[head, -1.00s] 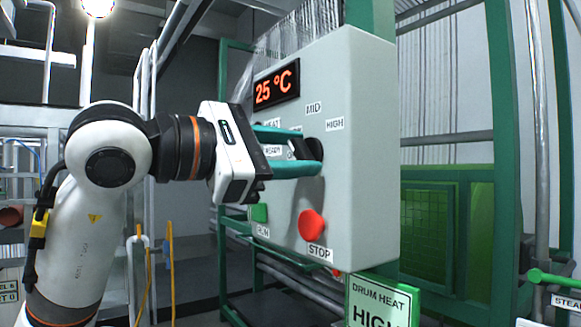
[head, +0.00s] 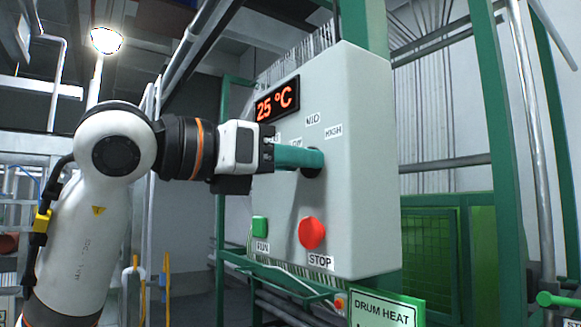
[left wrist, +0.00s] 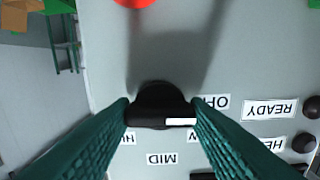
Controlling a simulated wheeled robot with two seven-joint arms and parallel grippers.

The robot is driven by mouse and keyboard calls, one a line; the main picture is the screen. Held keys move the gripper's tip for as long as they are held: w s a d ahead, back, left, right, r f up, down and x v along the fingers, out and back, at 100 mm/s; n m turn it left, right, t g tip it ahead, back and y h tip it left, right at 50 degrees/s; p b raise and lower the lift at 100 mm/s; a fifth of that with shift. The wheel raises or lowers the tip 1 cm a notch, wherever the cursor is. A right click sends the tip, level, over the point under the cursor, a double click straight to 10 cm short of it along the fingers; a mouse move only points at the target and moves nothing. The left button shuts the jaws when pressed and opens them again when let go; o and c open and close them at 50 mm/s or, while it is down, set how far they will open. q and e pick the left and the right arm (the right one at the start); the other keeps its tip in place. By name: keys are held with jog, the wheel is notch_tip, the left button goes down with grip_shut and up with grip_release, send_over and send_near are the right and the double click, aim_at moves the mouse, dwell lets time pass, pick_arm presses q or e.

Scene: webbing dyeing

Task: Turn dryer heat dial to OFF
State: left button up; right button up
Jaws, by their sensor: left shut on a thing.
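The grey dryer control box (head: 360,220) fills the middle of the head view. Its black heat dial (head: 312,172) is mostly hidden there by my left gripper (head: 316,160). In the left wrist view the dial (left wrist: 158,95) sits between my two teal fingertips (left wrist: 160,106), which are shut on it. A white mark (left wrist: 180,122) shows on the dial near the right fingertip. Upside-down labels surround it: a partly hidden OFF (left wrist: 218,101), MID (left wrist: 162,158), and partly covered LOW and HIGH. My right gripper is not in view.
Below the dial are a red STOP button (head: 312,232) and a green RUN button (head: 260,228). A display (head: 277,99) reads 25 °C. A green DRUM HEAT sign (head: 386,309) hangs below the box. Green frame posts stand to the right.

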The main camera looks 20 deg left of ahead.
pick_arm(q)
jog(key=shift+f+n, duration=0.1)
jog(key=shift+n, duration=0.2)
jog(key=o, duration=1)
jog(key=b+v, duration=0.2)
jog(key=v, duration=1)
jog(key=shift+b, duration=0.3)
